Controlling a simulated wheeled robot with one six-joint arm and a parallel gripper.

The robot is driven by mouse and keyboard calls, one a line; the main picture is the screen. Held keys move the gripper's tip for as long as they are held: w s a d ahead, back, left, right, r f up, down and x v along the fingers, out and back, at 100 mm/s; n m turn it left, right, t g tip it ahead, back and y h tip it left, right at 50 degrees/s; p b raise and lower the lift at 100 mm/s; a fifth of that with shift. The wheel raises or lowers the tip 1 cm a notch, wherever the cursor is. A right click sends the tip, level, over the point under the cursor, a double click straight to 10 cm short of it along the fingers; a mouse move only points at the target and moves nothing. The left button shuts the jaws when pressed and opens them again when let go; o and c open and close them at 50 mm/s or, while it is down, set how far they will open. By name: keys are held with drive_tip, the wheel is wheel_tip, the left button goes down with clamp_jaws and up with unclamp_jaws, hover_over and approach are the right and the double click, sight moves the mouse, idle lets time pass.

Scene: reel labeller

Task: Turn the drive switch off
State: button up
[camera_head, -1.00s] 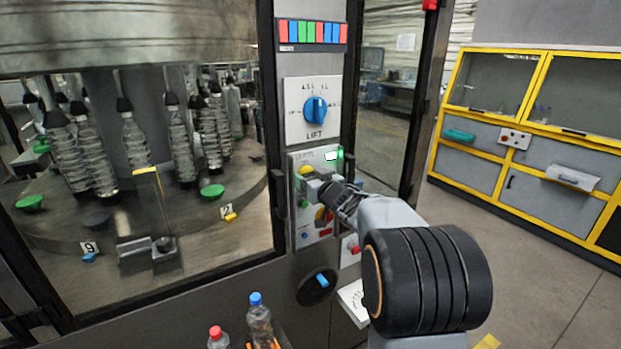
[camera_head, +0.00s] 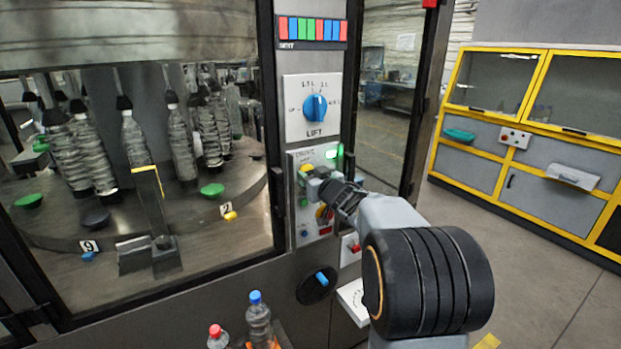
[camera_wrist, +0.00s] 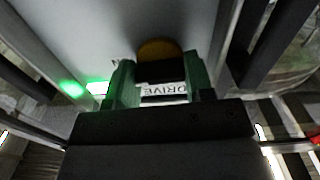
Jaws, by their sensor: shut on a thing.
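The light drive control panel (camera_head: 330,235) is on the machine's front post, below the LIFT dial. My gripper (camera_head: 314,184) is at this panel, in its upper part, beside a yellow round part (camera_head: 304,169). In the wrist view my gripper (camera_wrist: 160,82) has its two greenish fingers on either side of a dark block (camera_wrist: 160,71), which seems to be the drive switch's handle. It is shut on it. The yellow round part (camera_wrist: 158,48) shows just beyond, and the DRIVE label (camera_wrist: 165,90) shows between the fingers. The switch's exact angle is hard to tell.
A green lamp (camera_head: 332,154) is lit at the panel's top. The blue LIFT dial (camera_head: 316,107) is above. A red and yellow knob (camera_head: 323,213) is partly hidden below my gripper. Bottles with blue (camera_head: 255,297) and red (camera_head: 215,331) caps stand at the lower left.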

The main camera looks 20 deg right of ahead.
drive_tip(key=n+b, duration=0.3)
drive_tip(key=n, duration=0.1)
drive_tip(key=shift+f, duration=0.15)
drive_tip(key=n+b, duration=0.2)
drive_tip(key=n, duration=0.2)
drive_tip(key=shift+n+b, duration=0.35)
drive_tip(key=shift+n, duration=0.05)
drive_tip(key=n+b, duration=0.2)
drive_tip(key=n, duration=0.3)
drive_tip(key=shift+b, duration=0.4)
drive_tip(key=shift+n+b, duration=0.7)
drive_tip(key=shift+n, duration=1)
drive_tip(key=o, duration=0.9)
drive_tip(key=shift+o, duration=0.2)
drive_tip(key=s+d+b, duration=0.1)
drive_tip(key=s, duration=1.2)
drive_tip(key=shift+s+d, duration=0.3)
drive_tip(key=shift+s, duration=0.1)
